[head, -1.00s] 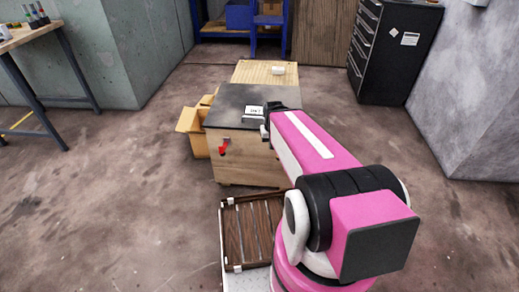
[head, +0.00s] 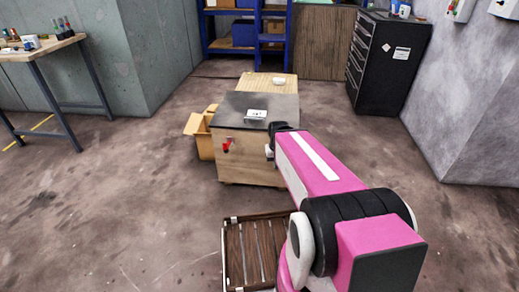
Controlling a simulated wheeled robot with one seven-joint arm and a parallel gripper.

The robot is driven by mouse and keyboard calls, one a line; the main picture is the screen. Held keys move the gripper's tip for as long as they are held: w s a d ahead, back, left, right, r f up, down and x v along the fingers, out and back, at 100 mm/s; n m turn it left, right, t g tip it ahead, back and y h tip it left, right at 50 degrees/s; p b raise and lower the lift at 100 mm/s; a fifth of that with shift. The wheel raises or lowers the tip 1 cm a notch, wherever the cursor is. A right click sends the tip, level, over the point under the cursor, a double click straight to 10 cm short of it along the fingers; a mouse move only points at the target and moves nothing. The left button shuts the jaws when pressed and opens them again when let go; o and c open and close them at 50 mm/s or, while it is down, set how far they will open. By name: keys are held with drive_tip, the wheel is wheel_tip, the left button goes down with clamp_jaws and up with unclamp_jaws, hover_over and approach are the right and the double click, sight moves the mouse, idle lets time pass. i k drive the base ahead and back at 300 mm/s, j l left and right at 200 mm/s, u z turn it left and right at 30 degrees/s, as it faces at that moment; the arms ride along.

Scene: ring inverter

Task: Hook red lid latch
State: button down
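A red latch (head: 226,146) sits on the front face of a wooden box (head: 250,165), near its upper left. The box has a dark lid (head: 236,108), which lies flat and looks shut. A small white label (head: 256,114) is on the lid. My pink and white arm reaches forward from the lower right. My gripper (head: 270,150) is at the box's front right, to the right of the latch and apart from it. The arm hides most of the gripper, and its fingers are too small to judge.
An open cardboard box (head: 203,130) stands left of the wooden box. A slatted wooden rack (head: 250,252) is in front, close to my base. A workbench (head: 40,48) is at far left and a black drawer cabinet (head: 388,60) at back right. The floor on both sides is clear.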

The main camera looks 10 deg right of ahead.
sight(225, 146)
drive_tip(key=i+l+u, duration=0.1)
drive_tip(key=l, duration=0.35)
drive_tip(key=i+l, duration=0.1)
drive_tip(key=l, duration=0.4)
drive_tip(key=l+u, duration=0.15)
drive_tip(key=l, duration=0.25)
drive_tip(key=k+l+u, duration=0.1)
drive_tip(key=l, duration=0.25)
drive_tip(key=k+l+u, duration=0.15)
drive_tip(key=l, duration=0.2)
drive_tip(key=k+l+u, duration=0.1)
drive_tip(key=l, duration=0.3)
drive_tip(key=k+l+u, duration=0.15)
drive_tip(key=l, duration=0.2)
drive_tip(key=k+l+u, duration=0.1)
drive_tip(key=k, duration=0.35)
drive_tip(key=i+l, duration=0.65)
drive_tip(key=i, duration=0.25)
